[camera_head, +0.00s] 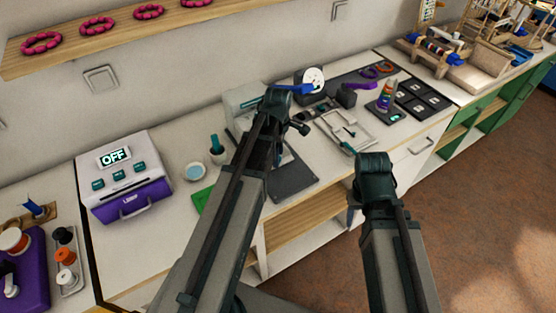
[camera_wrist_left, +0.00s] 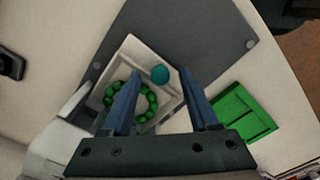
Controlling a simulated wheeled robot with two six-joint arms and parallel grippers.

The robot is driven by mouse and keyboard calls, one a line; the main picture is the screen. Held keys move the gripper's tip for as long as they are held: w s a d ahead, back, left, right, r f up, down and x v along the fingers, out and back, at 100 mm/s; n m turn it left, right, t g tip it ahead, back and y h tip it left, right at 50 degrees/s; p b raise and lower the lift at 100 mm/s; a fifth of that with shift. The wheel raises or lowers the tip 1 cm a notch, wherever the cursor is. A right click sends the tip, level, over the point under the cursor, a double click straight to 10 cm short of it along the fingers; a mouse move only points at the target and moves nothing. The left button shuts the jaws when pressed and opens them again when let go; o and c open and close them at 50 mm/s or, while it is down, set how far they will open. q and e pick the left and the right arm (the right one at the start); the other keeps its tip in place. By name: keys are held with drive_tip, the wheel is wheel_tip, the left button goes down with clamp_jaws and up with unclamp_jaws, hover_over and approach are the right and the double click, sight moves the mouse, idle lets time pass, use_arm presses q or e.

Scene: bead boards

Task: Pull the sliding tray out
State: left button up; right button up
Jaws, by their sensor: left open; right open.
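The sliding tray (camera_wrist_left: 126,54) is a shallow white tray in the left wrist view. It holds a ring of green beads (camera_wrist_left: 151,104) and has a round teal knob (camera_wrist_left: 159,75) at its outer edge. It extends over a dark grey mat from a white machine (camera_wrist_left: 52,141). My left gripper (camera_wrist_left: 160,72) is open, its two blue fingers on either side of the knob; contact cannot be told. In the head view my left arm hides the tray and most of the machine (camera_head: 240,98).
The grey mat (camera_head: 296,181) lies before the machine. A green tray (camera_wrist_left: 243,115) lies to the right in the wrist view. A purple and white device reading OFF (camera_head: 122,180) stands left on the counter. A pale tray with tools (camera_head: 346,131) lies to the right.

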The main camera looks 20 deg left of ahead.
use_arm(q)
clamp_jaws()
idle(0.3)
idle(1.2)
